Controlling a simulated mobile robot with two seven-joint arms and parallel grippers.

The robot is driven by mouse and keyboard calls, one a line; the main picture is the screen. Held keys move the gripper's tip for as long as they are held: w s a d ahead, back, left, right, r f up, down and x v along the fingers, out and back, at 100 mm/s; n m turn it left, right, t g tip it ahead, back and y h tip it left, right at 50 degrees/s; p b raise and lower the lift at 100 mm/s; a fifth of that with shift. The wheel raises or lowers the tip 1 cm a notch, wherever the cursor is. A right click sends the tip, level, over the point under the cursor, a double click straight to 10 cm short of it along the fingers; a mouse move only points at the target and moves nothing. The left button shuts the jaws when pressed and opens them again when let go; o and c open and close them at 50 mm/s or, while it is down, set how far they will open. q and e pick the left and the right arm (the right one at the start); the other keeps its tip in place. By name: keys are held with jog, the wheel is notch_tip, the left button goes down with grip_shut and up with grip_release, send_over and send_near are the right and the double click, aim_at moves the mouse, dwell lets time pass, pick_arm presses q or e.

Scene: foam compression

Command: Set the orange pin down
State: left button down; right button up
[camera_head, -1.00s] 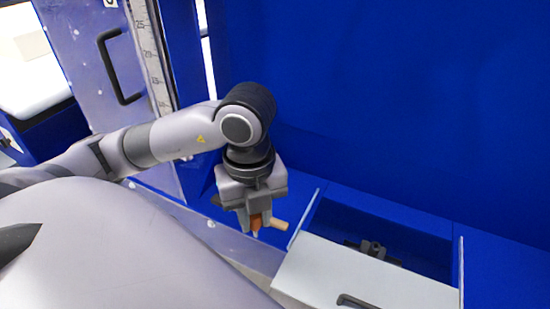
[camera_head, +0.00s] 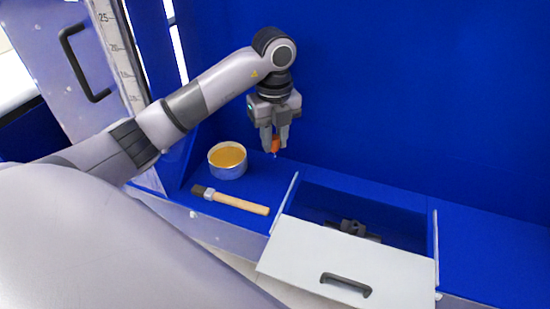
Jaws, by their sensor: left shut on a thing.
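The orange pin (camera_head: 275,145) is a small orange piece with a pale lower tip. It is held between the fingers of my left gripper (camera_head: 274,142), which is shut on it and points down. The gripper is above the rear of the blue surface, between the round tin and the open drawer. I cannot tell whether the pin's tip touches the blue surface. My right gripper is not in view.
A round tin with yellow-orange contents (camera_head: 227,160) stands left of the gripper. A brush with a wooden handle (camera_head: 232,200) lies in front. A grey-lidded drawer (camera_head: 345,262) is open, with a dark object (camera_head: 352,228) inside. A blue wall (camera_head: 400,90) rises behind.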

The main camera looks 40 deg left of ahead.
aim_at(275, 158)
pick_arm(q)
notch_tip(275, 158, down, 6)
jog(key=shift+w+f+p, duration=0.2)
jog(key=shift+f+p, duration=0.15)
jog(key=shift+p, duration=0.1)
jog(key=shift+a+f, duration=0.1)
jog(key=shift+f, duration=0.05)
jog(key=shift+f, duration=0.1)
jog(key=c, duration=0.9)
grip_release()
